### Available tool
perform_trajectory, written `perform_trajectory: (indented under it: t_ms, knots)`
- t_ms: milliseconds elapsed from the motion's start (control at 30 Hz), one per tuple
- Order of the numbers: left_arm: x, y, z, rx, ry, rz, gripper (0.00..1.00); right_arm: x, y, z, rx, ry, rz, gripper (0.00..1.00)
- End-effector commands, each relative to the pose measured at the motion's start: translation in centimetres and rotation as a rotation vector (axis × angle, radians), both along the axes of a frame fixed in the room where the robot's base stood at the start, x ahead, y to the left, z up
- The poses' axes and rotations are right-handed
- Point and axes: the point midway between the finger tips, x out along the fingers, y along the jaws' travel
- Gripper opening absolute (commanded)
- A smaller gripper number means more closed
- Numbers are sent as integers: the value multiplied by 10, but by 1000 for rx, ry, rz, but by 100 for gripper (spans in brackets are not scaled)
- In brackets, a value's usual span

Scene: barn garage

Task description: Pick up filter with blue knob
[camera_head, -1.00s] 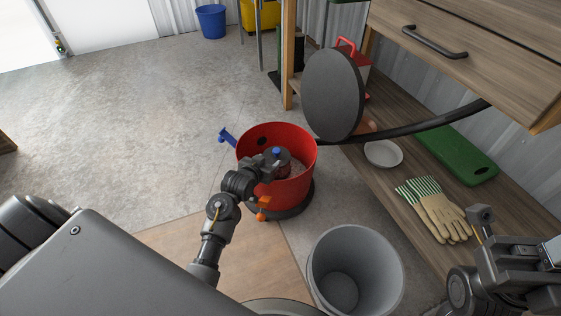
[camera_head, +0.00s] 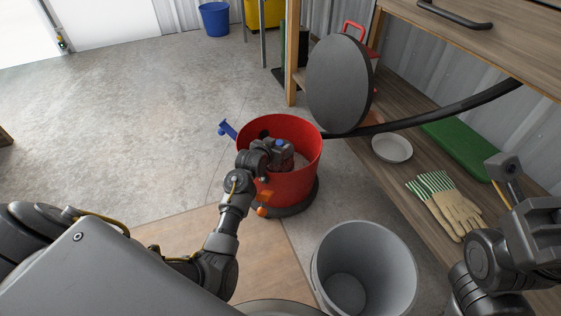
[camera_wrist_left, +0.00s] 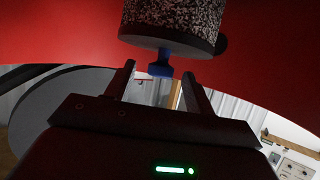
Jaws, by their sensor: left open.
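The filter (camera_wrist_left: 172,18) has a speckled grey side, a dark end and a blue knob (camera_wrist_left: 160,66). It sits inside the red canister (camera_head: 306,178), and the blue knob also shows at its top in the head view (camera_head: 280,143). My left gripper (camera_wrist_left: 160,76) is open over the filter, with the blue knob between its fingertips and no clear grip on it. In the head view my left gripper (camera_head: 274,150) reaches into the canister and hides part of the filter. My right gripper (camera_head: 508,168) is at the right edge, away from the canister; its jaws are unclear.
A grey bin (camera_head: 320,262) stands in front of the canister. A round dark lid (camera_head: 338,84) stands upright behind it, beside a black hose (camera_head: 440,115). The low shelf holds gloves (camera_head: 445,205), a white plate (camera_head: 391,148) and a green case (camera_head: 465,143). Floor at left is clear.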

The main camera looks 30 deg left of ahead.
Motion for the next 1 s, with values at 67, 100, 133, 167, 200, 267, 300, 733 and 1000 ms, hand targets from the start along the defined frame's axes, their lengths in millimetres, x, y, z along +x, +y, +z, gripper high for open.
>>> perform_trajectory:
  t_ms: [67,100,133,167,200,267,300,733,1000]
  knots:
    - [2,1,-1,0,-1,1,54,-1,0,0,2,-4,1,0]
    - [2,1,0,0,-1,1,54,0,0,1,2,-4,1,0]
    - [2,1,0,0,-1,1,54,0,0,1,1,-3,0,0]
    - [2,1,0,0,-1,1,54,0,0,1,1,-3,0,0]
    - [2,1,0,0,0,1,54,0,0,1,1,-3,0,0]
    - [2,1,0,0,0,1,51,0,0,1,1,-3,0,0]
    - [2,1,0,0,0,1,46,0,0,1,1,-3,0,0]
    - [2,0,0,-1,0,0,0,0,0,1,1,-3,0,0]
    - [2,0,2,0,-2,0,0,0,0,3,2,-4,1,0]
